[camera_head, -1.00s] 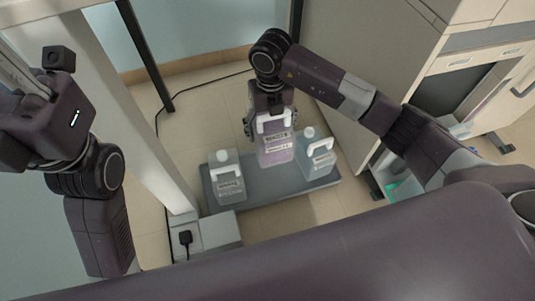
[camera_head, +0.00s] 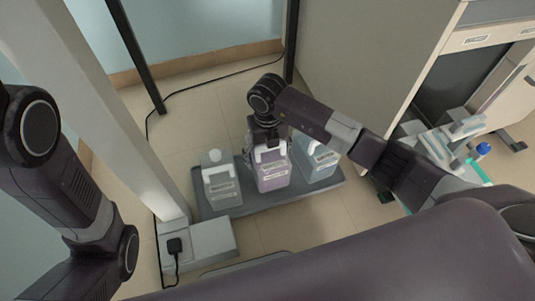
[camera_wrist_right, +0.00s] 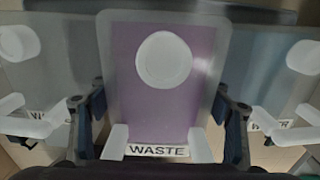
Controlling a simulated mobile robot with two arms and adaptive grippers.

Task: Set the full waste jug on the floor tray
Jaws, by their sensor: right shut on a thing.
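The waste jug (camera_head: 273,178) is a translucent jug with purple liquid, a white handle and a label. It is upright at the middle of the grey floor tray (camera_head: 326,186), between two other jugs. I cannot tell whether its base touches the tray or hangs just above it. My right gripper (camera_head: 268,143) is over the jug and shut on it. In the right wrist view, the fingers of my right gripper (camera_wrist_right: 158,100) flank the waste jug (camera_wrist_right: 185,112), whose round white cap and "WASTE" label show. My left arm is at the left edge, its gripper out of view.
A pale post (camera_head: 110,110) and a socket box (camera_head: 196,243) are at left. A cabinet (camera_head: 375,60) is at right.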

